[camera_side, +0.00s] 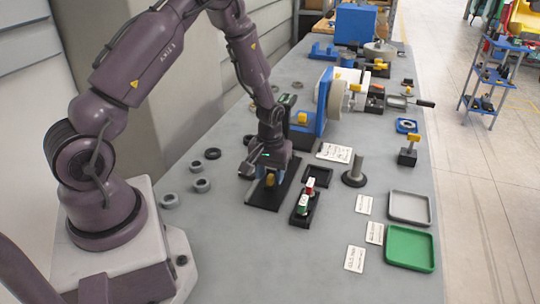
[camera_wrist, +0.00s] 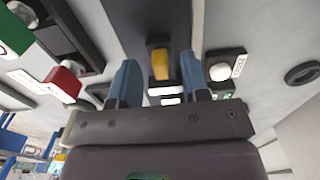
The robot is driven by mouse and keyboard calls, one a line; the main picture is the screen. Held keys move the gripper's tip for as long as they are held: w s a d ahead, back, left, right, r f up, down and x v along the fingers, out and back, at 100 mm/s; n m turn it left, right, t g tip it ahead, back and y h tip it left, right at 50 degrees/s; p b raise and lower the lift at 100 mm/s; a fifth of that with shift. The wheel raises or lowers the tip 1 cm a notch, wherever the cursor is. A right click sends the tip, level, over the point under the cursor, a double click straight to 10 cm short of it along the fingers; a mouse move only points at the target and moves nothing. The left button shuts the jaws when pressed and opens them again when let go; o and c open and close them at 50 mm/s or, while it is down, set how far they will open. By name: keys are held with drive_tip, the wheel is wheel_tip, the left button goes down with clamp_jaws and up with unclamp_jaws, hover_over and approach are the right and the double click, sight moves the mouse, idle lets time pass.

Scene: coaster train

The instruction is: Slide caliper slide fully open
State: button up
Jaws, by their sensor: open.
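A yellow grip (camera_wrist: 160,64), which looks like the caliper slide's handle, stands on a dark block on a black base (camera_wrist: 158,16) in the wrist view. In the side view the yellow grip (camera_side: 270,180) shows just below my gripper, on the black plate (camera_side: 262,196). My gripper (camera_wrist: 159,72) is open, with one blue finger on each side of the yellow grip in the wrist view. Gaps show on both sides, and I see no contact. In the side view my gripper (camera_side: 268,170) points down over the plate and hides its far part.
A black strip beside the plate carries a green block (camera_side: 303,204) and a red block (camera_side: 310,186). Several dark rings, one of them here (camera_side: 201,185), lie to the left. A grey post (camera_side: 355,170) stands to the right. A green tray (camera_side: 410,249) lies at the front right.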

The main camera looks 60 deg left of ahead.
sight(270, 177)
wheel_tip(270, 177, up, 12)
idle(0.3)
drive_tip(key=s+d+r+m+t, duration=0.2)
drive_tip(key=s+d+r+m, duration=0.2)
drive_tip(key=r, duration=0.5)
drive_tip(key=s+d+r+m+t, duration=0.3)
drive_tip(key=s+d+r+m, duration=0.2)
drive_tip(key=s+d+r, duration=0.3)
drive_tip(key=s+r, duration=0.2)
drive_tip(key=s, duration=0.1)
drive_tip(key=shift+s+d+r+t, duration=0.15)
drive_tip(key=shift+s+d+t, duration=0.15)
